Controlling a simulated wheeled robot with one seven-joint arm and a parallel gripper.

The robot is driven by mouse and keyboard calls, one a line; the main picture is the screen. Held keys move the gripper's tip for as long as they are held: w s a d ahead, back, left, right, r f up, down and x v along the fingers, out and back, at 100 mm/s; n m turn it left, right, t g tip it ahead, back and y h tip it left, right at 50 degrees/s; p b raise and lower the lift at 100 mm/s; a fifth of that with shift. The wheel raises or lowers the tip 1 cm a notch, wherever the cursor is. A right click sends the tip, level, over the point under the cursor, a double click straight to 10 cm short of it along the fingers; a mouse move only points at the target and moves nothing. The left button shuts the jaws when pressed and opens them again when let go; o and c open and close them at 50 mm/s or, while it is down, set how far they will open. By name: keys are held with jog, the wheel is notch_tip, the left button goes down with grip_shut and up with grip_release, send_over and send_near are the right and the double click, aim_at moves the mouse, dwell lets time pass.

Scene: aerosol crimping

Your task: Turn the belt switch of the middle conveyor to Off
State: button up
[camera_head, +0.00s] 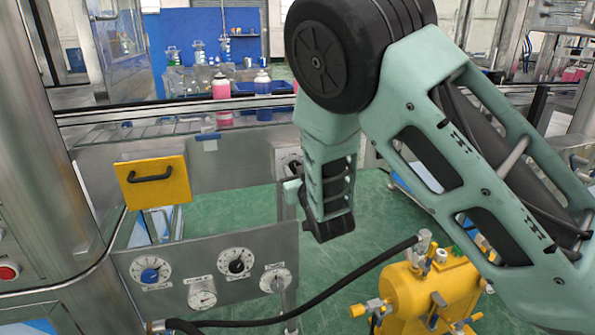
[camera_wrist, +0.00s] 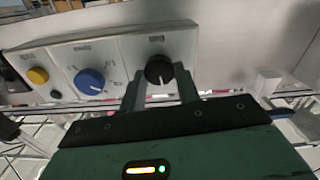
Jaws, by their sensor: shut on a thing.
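In the wrist view a light grey control panel (camera_wrist: 120,62) carries a black rotary knob (camera_wrist: 159,70) at its right end. The knob's white pointer line points roughly downward in the picture. My gripper (camera_wrist: 160,87) has its two fingers on either side of this black knob, shut on it. A blue knob (camera_wrist: 89,80) and a yellow button (camera_wrist: 38,75) sit to the left on the same panel. The panel lettering is too small to read. In the head view my gripper's fingertips are hidden by my wrist, beside a grey panel (camera_head: 287,157).
Below in the head view is a metal panel (camera_head: 205,265) with several dials. A yellow flap (camera_head: 153,181) with a black handle is at the left. A yellow machine (camera_head: 432,290) with a black hose stands at lower right. Bottles (camera_head: 221,88) stand on the line behind.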

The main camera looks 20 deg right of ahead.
jog(key=n, duration=0.4)
jog(key=shift+a, duration=0.1)
jog(key=n+p, duration=0.1)
jog(key=n, duration=0.3)
jog(key=shift+f+n, duration=0.1)
jog(key=shift+n, duration=0.3)
jog(key=o, duration=1)
jog(key=shift+s, duration=0.1)
jog(key=s+p, duration=0.9)
jog(key=s, duration=0.8)
jog(key=shift+s, duration=0.1)
